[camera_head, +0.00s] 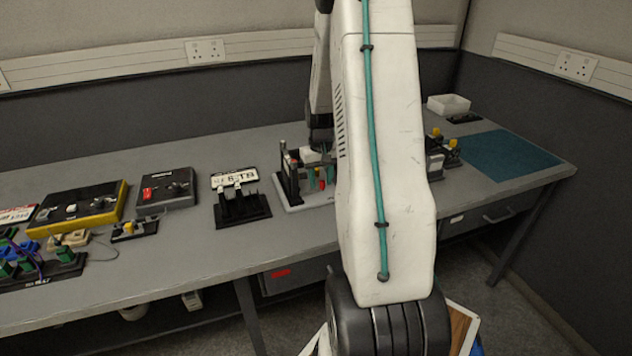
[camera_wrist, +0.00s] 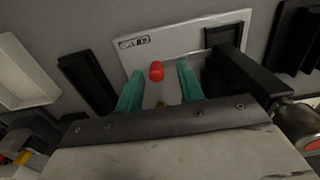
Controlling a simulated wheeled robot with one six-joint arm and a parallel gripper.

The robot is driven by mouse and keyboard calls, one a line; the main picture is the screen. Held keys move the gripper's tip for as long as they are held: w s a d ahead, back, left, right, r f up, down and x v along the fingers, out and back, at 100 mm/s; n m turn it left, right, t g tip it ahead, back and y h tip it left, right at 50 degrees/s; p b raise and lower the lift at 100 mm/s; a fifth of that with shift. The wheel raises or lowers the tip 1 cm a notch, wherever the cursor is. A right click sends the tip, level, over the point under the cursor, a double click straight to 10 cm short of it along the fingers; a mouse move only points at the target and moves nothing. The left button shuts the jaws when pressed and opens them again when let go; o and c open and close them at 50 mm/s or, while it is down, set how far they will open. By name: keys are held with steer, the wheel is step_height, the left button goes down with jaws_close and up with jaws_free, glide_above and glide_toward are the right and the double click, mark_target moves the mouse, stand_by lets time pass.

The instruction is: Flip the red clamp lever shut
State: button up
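The red clamp lever (camera_wrist: 156,71) shows as a rounded red tip in the wrist view, between my two teal fingers. My gripper (camera_wrist: 159,77) is open, with a visible gap on each side of the red tip. The lever stands over a pale base plate (camera_wrist: 185,36) marked "CLAMP". In the head view, the red lever (camera_head: 322,185) is a small spot beside my teal fingers, above the base plate (camera_head: 318,200). The lower part of the lever is hidden by my gripper.
A black post and block (camera_wrist: 222,37) stand on the plate, close to my right finger. A teal mat (camera_head: 505,154) and white tray (camera_head: 449,104) lie to the right.

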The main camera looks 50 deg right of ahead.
mark_target(321, 181)
step_height(321, 181, up, 8)
steer(key=shift+f, duration=0.1)
stand_by(0.5)
stand_by(0.4)
steer(key=s+a+r+n, duration=0.2)
steer(key=s+a+r, duration=0.3)
steer(key=a, duration=0.7)
steer(key=s+a+r+n+t, duration=0.1)
steer(key=s+a+r, duration=0.4)
steer(key=a, duration=0.7)
steer(key=s+a+r+n, duration=0.3)
steer(key=s+a+r, duration=0.2)
steer(key=s+a, duration=0.4)
steer(key=a, duration=0.3)
steer(key=shift+a, duration=0.3)
steer(key=shift+s+d, duration=0.1)
